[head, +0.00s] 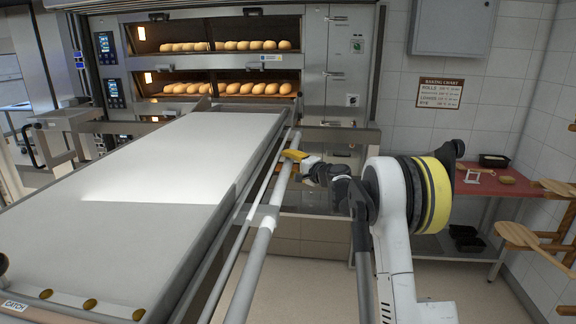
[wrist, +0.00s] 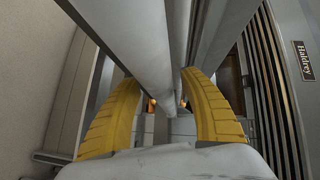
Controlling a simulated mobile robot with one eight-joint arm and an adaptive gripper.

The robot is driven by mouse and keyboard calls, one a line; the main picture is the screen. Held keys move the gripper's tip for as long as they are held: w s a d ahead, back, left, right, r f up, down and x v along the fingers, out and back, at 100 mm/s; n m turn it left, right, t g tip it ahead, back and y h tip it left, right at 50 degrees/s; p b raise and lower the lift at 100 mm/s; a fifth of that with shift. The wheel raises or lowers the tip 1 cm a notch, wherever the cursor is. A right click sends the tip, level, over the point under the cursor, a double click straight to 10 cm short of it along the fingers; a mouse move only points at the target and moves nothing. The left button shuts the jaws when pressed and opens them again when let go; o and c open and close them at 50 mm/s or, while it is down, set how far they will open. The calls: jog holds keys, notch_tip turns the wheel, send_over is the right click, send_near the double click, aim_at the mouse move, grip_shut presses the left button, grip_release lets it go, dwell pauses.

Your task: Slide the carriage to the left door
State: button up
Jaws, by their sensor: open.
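The carriage (head: 150,165) is a long loader with a pale flat bed, running from the front left up to the oven front. A grey round bar (head: 262,240) runs along its right side. My gripper (head: 297,155) is at the far end of this bar in the head view. In the wrist view, my gripper's two yellow fingers (wrist: 162,82) are apart, one on each side of the bar (wrist: 135,45). I cannot tell whether they touch it. The oven (head: 215,62) shows two lit decks of loaves. I cannot make out which door is the left one.
Another metal frame (head: 30,60) stands at the far left. A red table (head: 475,183) with small items stands at the right wall, with wooden peels (head: 520,236) beside it. A baking chart (head: 440,92) hangs on the wall. Floor (head: 480,290) is free at the lower right.

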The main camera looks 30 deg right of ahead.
jog(key=shift+w, duration=0.15)
grip_shut()
